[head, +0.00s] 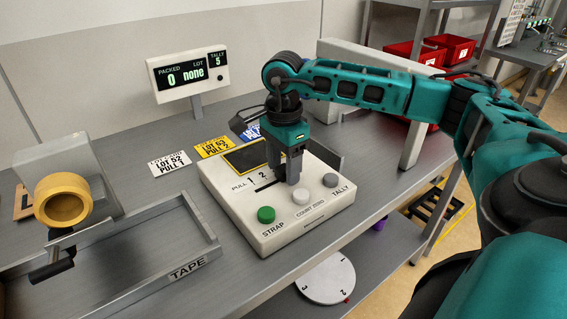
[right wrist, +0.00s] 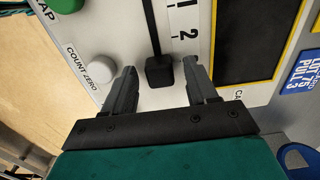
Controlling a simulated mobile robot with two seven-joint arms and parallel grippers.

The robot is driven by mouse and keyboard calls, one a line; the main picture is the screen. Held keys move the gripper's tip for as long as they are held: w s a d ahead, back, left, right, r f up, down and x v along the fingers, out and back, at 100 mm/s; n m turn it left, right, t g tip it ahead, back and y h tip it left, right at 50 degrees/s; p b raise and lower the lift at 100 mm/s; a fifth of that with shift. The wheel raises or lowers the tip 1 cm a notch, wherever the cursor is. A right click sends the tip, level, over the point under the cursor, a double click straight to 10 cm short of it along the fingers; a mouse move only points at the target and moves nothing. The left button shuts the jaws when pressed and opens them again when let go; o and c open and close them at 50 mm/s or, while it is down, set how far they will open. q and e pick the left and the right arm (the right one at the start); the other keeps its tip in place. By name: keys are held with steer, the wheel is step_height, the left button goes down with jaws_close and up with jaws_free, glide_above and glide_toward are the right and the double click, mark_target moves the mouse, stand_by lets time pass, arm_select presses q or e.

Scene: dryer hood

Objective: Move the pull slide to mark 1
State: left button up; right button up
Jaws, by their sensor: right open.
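The pull slide is a black square knob (right wrist: 159,71) in a dark slot on the white control box (head: 245,228). In the right wrist view the knob sits past the printed 2, on the side away from mark 1. My right gripper (head: 288,178) points down over the box. It is open, with one finger on each side of the knob (right wrist: 160,66); I cannot tell whether either finger touches it. In the head view the gripper hides the knob. The printed 1 (head: 251,182) is left of the 2 (head: 264,176). My left gripper is out of view.
The box carries a green STRAP button (head: 266,214), a white COUNT ZERO button (head: 301,196) and a grey TALLY button (head: 330,180). A display (head: 187,73) reads packed 0, lot none, tally 5. Lot cards (head: 215,147) lie behind the box. A tape dispenser (head: 64,200) stands left.

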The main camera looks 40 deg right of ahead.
jaws_close()
stand_by(0.5)
